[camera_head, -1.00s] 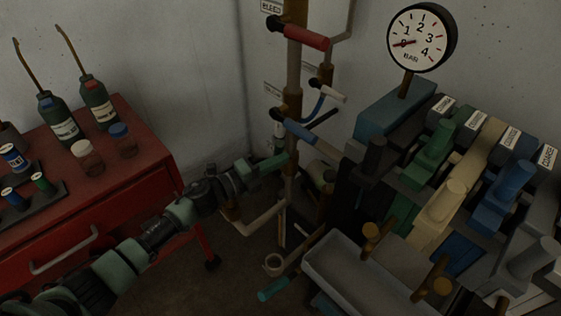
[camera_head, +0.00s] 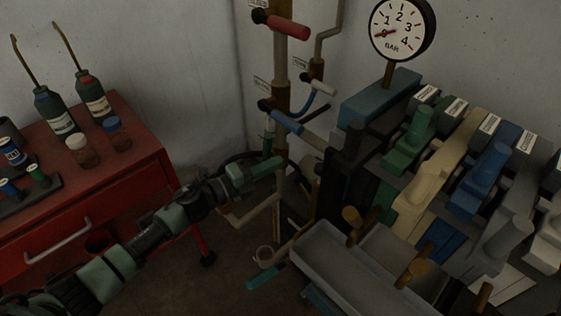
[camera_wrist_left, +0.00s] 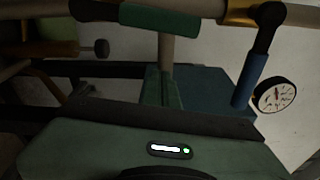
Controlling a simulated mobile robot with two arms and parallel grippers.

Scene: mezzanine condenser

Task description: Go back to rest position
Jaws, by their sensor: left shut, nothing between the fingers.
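My left arm comes in from the lower left in the head view. My left gripper (camera_head: 268,167) is shut and empty, in front of the vertical pipe stand (camera_head: 281,100). It is below the blue-handled valve lever (camera_head: 285,122); I cannot tell if it touches the pipe. In the left wrist view the gripper body fills the lower part, with a pipe (camera_wrist_left: 166,52) just beyond and a blue handle (camera_wrist_left: 250,80) at the right. My right gripper is not in view.
A red cabinet (camera_head: 120,185) with bottles and jars stands at left. A pressure gauge (camera_head: 402,29) rises behind a bank of coloured levers (camera_head: 435,185) at right. A grey trough (camera_head: 345,270) is in front. A red valve handle (camera_head: 287,27) is higher on the stand.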

